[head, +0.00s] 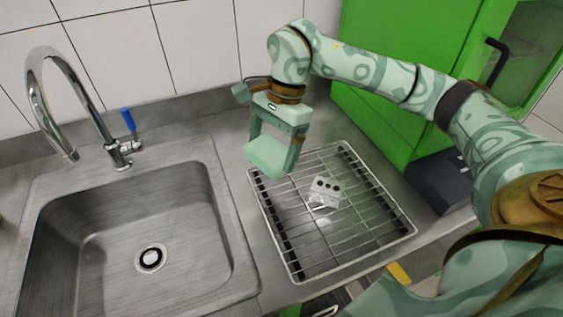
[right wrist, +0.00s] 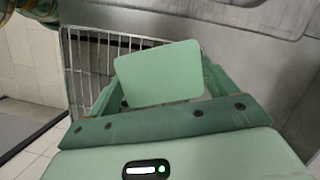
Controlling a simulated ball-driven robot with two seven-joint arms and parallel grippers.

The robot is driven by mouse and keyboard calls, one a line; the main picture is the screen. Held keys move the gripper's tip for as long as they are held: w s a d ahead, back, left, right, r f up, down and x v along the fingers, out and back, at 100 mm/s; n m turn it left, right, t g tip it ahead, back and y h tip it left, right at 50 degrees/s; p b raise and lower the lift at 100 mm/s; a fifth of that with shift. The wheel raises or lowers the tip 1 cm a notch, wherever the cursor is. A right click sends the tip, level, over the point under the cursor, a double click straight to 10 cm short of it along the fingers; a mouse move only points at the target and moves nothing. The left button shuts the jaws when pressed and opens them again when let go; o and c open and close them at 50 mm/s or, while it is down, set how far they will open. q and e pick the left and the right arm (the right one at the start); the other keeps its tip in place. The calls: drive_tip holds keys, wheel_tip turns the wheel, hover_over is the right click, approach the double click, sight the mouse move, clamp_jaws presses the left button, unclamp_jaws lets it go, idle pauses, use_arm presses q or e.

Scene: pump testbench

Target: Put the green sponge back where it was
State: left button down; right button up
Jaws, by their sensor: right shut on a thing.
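The green sponge (head: 268,154) is a pale green block held by my right gripper (head: 275,146). In the head view it is above the far left part of the wire rack, near the sink's right rim. The right wrist view shows the sponge (right wrist: 158,74) as a flat rounded rectangle between the fingers of my right gripper (right wrist: 157,85). The gripper is shut on it. In the head view I cannot tell whether the sponge touches the rack. My left gripper is not in view.
The wire rack (head: 357,252) lies on the counter, with a small pale object with dark dots (head: 325,190) on or under its bars. The steel sink (head: 90,225) is on the left, empty, with a tall faucet (head: 40,95). A green cabinet (head: 385,95) and a dark box (head: 440,181) stand on the right.

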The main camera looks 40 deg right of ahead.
sight(279, 151)
drive_tip(key=d+f, duration=0.1)
drive_tip(key=f, duration=0.1)
drive_tip(key=w+d+f+b, duration=0.1)
drive_tip(key=f, duration=0.1)
drive_tip(key=shift+w+d, duration=0.15)
drive_tip(key=shift+d, duration=0.05)
drive_tip(key=shift+w+d+f, duration=0.15)
drive_tip(key=shift+d+f, duration=0.15)
drive_tip(key=shift+w+d+f+b, duration=0.15)
drive_tip(key=shift+f+b, duration=0.15)
drive_tip(key=shift+f, duration=0.6)
drive_tip(key=shift+s+d+f+b, duration=0.1)
drive_tip(key=shift+f+b, duration=0.2)
drive_tip(key=shift+f, duration=0.6)
drive_tip(key=shift+f, duration=0.1)
drive_tip(key=o, duration=0.7)
drive_tip(key=p+v, duration=0.3)
drive_tip(key=v, duration=0.9)
drive_tip(key=shift+w, duration=0.1)
